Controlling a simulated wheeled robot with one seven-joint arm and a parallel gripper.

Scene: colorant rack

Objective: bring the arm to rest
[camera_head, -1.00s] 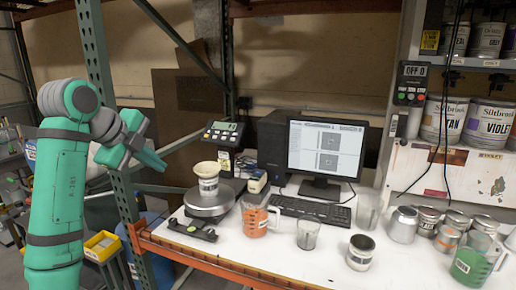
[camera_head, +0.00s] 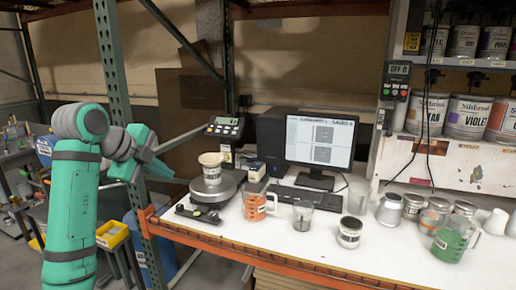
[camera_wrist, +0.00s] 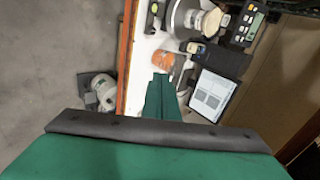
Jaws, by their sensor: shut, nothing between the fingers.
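My green arm (camera_head: 72,210) is at the left of the head view, folded up beside the table's left end. My gripper (camera_head: 165,172) is shut and empty, and points right and down in front of the green rack post. In the wrist view the shut green fingers (camera_wrist: 160,98) show below the orange jug, with nothing between them. The gripper is apart from the table and the things on it.
A scale (camera_head: 213,187) carrying a cup (camera_head: 211,172) stands nearest my gripper. An orange jug (camera_head: 256,205), a grey beaker (camera_head: 302,215), a can (camera_head: 349,232) and a green jug (camera_head: 452,243) stand along the white table (camera_head: 310,250). A green rack post (camera_head: 118,70) rises close by.

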